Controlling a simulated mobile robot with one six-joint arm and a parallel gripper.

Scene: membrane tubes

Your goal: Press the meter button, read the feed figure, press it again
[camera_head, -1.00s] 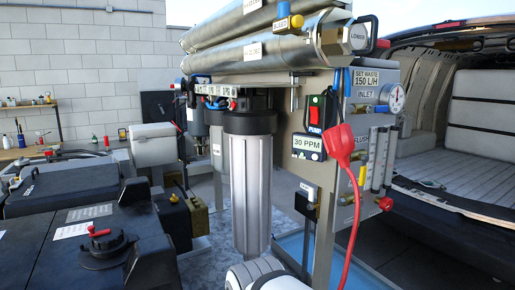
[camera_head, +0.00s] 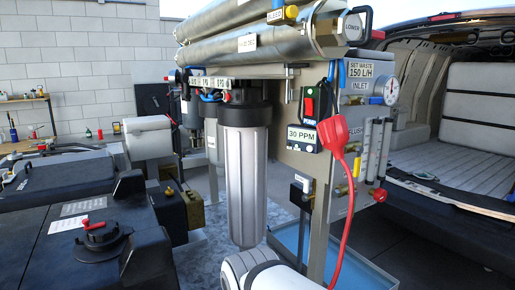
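The meter (camera_head: 304,139) is a small dark box on the front of the grey panel, with a pale label or display reading "30 PPM". Small dark marks show beside and below the figure, but I cannot tell which is its button. A red pump switch (camera_head: 309,107) sits just above it, in a dark housing. My gripper is not in view. Only a rounded white and black part of my arm shows at the bottom centre, below and left of the meter.
A red plug-like fitting (camera_head: 336,132) with a hanging red cable stands close right of the meter. A filter housing (camera_head: 246,180) hangs to its left. A gauge (camera_head: 391,91), label "150 L/H" (camera_head: 361,72) and flow tubes (camera_head: 376,150) are right.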

